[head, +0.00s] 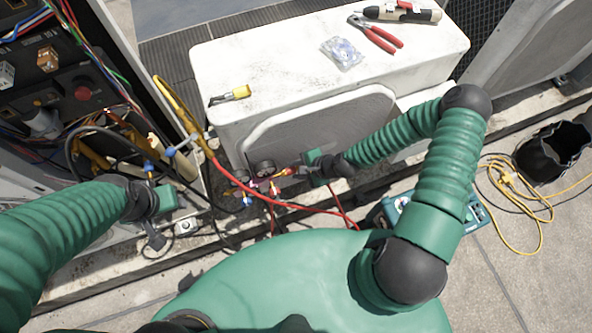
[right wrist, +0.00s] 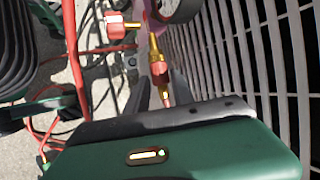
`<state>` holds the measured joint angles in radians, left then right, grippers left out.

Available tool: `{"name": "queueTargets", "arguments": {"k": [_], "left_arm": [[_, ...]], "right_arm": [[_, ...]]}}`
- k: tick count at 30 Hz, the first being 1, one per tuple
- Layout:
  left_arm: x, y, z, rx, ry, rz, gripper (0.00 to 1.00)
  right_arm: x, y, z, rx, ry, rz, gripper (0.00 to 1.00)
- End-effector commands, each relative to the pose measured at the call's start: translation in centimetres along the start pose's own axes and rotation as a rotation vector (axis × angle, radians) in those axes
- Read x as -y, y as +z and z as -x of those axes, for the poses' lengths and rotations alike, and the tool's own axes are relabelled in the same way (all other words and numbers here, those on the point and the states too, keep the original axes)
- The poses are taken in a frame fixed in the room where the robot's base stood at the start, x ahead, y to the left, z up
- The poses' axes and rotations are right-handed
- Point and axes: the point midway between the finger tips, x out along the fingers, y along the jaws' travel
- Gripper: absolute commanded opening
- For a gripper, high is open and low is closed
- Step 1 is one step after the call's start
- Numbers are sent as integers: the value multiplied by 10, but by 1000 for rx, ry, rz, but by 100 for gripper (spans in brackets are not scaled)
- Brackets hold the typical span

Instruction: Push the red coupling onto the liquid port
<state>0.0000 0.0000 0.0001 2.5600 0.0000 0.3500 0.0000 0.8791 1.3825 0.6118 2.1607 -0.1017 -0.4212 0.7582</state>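A red and brass coupling (right wrist: 159,73) shows in the right wrist view, in line between the two dark fingers of my right gripper (right wrist: 160,84). I cannot tell whether the fingers touch it. In the head view my right gripper (head: 298,170) is at the front of the white condenser, beside small red and brass fittings (head: 288,171). A second red fitting with a brass stem (right wrist: 118,26) shows at the upper left of the right wrist view. My left gripper (head: 151,186) is below a blue fitting (head: 148,165), its fingers too small to read. I cannot make out the liquid port for certain.
Dark gauges (head: 265,168) and a red hose (head: 240,174) crowd the right gripper. A grille (right wrist: 245,60) stands close on its right. An open wired cabinet (head: 55,100) stands left.

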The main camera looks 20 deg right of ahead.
Motion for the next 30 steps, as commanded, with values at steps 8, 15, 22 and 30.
{"name": "queueTargets", "arguments": {"k": [8, 15, 22, 30], "left_arm": [[0, 0, -2, 0, 0, 0, 49], [0, 0, -2, 0, 0, 0, 49], [0, 0, -2, 0, 0, 0, 49], [0, 0, -2, 0, 0, 0, 49]], "right_arm": [[0, 0, -7, 0, 0, 1, 29], [0, 0, -7, 0, 0, 1, 7], [0, 0, -7, 0, 1, 1, 19], [-1, 0, -7, 1, 2, 0, 0]]}}
